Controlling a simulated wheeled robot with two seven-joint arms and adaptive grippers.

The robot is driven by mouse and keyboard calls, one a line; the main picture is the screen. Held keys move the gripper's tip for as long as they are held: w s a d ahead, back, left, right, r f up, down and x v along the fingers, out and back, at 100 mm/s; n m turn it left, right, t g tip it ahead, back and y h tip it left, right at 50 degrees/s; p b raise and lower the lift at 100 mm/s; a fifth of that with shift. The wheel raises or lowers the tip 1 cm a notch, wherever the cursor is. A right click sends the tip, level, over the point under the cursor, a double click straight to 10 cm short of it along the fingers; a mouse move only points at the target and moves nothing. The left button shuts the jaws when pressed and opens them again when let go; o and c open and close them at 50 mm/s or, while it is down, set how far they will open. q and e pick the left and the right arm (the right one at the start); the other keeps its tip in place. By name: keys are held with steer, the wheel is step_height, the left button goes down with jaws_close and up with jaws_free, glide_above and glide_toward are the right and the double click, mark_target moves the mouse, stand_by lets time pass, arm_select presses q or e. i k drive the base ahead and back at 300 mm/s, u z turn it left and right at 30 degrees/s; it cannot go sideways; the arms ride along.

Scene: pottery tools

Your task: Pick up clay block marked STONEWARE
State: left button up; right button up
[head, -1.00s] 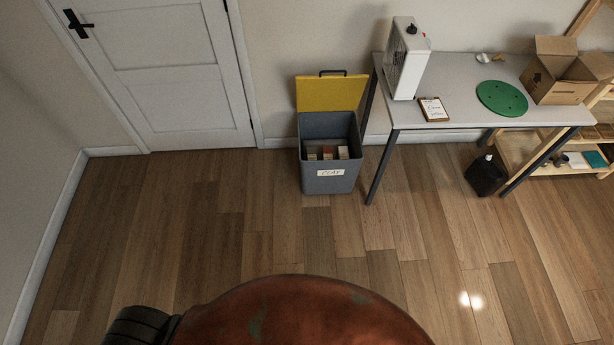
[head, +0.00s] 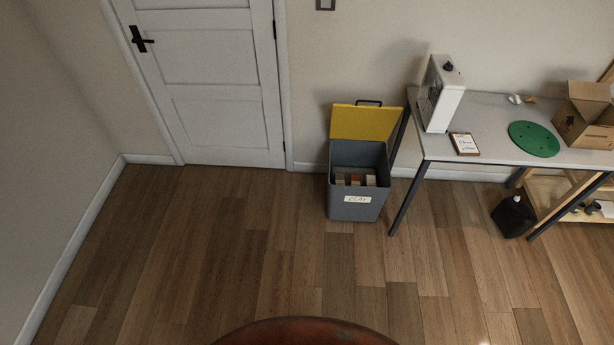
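Several small blocks (head: 355,180) lie inside a grey bin (head: 356,211) labelled CLAY, its yellow lid (head: 364,123) standing open against the wall. The blocks are pale, reddish and brownish. They are too small for any marking to be read, so I cannot tell which one says STONEWARE. The bin stands on the floor between the door and the table, some distance ahead of me. Neither of my grippers is in view.
A grey table (head: 484,118) to the right of the bin carries a white heater-like box (head: 441,94), a clipboard (head: 464,144), a green disc (head: 534,138) and a cardboard box (head: 588,118). A black canister (head: 513,216) stands below. The wooden floor (head: 200,260) before the bin is clear.

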mark_target(339, 179)
steer(key=u, duration=0.85)
steer(key=i, duration=1.15)
steer(key=u, duration=0.5)
steer(key=i, duration=1.2)
steer(key=z, duration=1.25)
steer(key=i, duration=0.85)
steer(key=z, duration=0.8)
